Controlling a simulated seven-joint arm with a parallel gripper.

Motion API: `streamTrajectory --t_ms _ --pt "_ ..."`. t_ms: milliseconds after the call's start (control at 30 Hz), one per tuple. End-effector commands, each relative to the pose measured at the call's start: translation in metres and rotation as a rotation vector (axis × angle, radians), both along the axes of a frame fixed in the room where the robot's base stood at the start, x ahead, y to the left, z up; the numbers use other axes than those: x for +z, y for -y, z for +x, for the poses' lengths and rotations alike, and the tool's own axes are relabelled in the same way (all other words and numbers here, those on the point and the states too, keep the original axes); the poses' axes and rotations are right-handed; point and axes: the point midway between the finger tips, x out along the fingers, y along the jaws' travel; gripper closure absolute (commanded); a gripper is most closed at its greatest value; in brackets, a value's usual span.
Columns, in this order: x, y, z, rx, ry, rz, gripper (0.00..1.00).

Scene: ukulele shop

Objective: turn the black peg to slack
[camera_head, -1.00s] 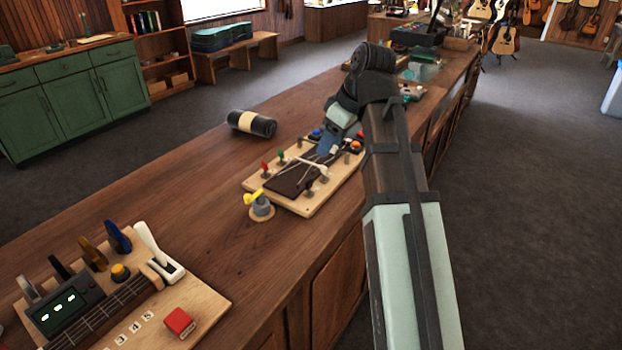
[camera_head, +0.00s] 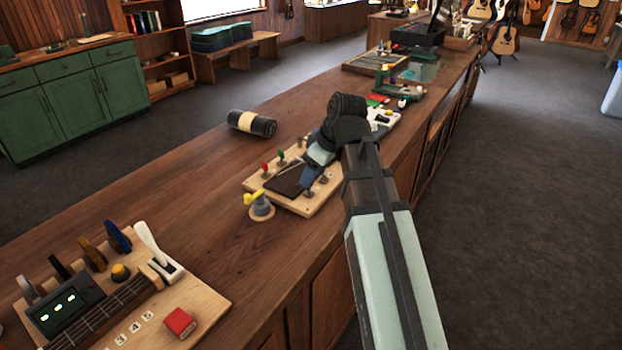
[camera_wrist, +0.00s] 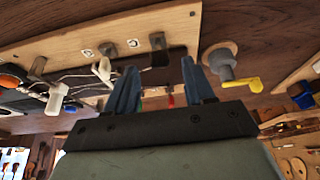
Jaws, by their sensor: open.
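The wooden tuning board (camera_head: 311,208) lies on the counter, with a dark headstock plate (camera_head: 284,181) and several pegs. A small dark peg (camera_head: 309,191), likely the black peg, stands at its near edge. In the wrist view a black round part (camera_wrist: 157,40) shows on the board, perhaps the same peg. A red peg (camera_head: 265,168) and a green peg (camera_head: 282,156) stand on the far side. My gripper (camera_head: 308,182) is over the board's right part, close to the dark peg. In the wrist view my gripper (camera_wrist: 160,80) is open, its blue fingers apart, nothing clearly between them.
A yellow-topped knob (camera_head: 259,203) stands left of the board. A fretboard station with a red block (camera_head: 180,322) is at the front left. Other devices (camera_head: 402,88) stand farther right along the counter. Bare counter surrounds the roll.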

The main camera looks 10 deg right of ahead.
Motion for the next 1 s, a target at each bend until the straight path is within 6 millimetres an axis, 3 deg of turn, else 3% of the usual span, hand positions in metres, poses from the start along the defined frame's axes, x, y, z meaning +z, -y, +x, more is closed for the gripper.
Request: streamTrajectory --t_ms 300,700,1000 --pt "-0.022 -0.007 0.006 0.001 0.0 -0.001 0.47" --pt "-0.025 -0.007 0.007 0.0 0.0 0.0 0.48" --pt "-0.025 -0.007 0.007 0.0 0.0 0.0 0.77"
